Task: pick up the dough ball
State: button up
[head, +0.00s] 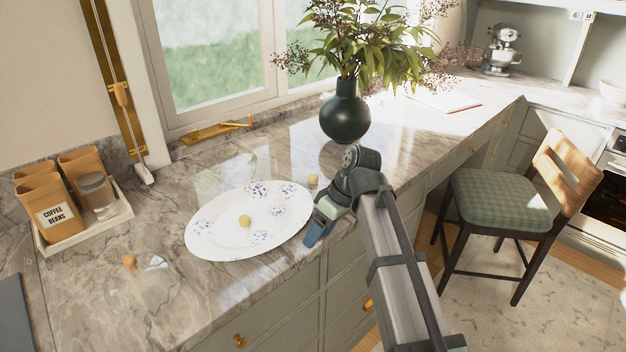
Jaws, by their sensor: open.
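A small tan dough ball (245,221) rests near the middle of a white oval plate with blue floral patterns (205,243) on the marble counter. My gripper (314,236) is at the plate's right edge, near the counter's front edge, with its blue fingers pointing down. It is to the right of the dough ball and apart from it. The gripper is open, and I see nothing between its fingers, though the gap is hard to make out from this angle.
Another small tan piece (312,181) is behind the gripper, by the plate's far right rim. A clear glass item with a tan knob (129,262) stands front left. A tray (120,213) holds coffee bags and a glass jar. A dark vase (345,117) stands behind my arm.

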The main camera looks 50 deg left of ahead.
jog(key=w+a+r+t, duration=0.1)
jog(key=w+a+r, duration=0.4)
jog(key=a, duration=0.2)
jog(key=m+t+y, duration=0.1)
jog(key=m+t, duration=0.3)
send_near(313, 176)
jog(key=f, duration=0.1)
jog(key=w+f, duration=0.1)
jog(key=f, duration=0.1)
jog(key=shift+w+a+f, duration=0.15)
jog(key=shift+a, duration=0.25)
jog(key=shift+s+a+x, duration=0.1)
jog(key=shift+s+x, duration=0.05)
jog(key=shift+x, duration=1.15)
jog(key=shift+s+a+x, duration=0.1)
jog(key=shift+x, duration=1.25)
jog(key=shift+s, duration=0.1)
jog(key=shift+y, duration=0.3)
jog(key=shift+c, duration=0.4)
jog(key=c, duration=0.7)
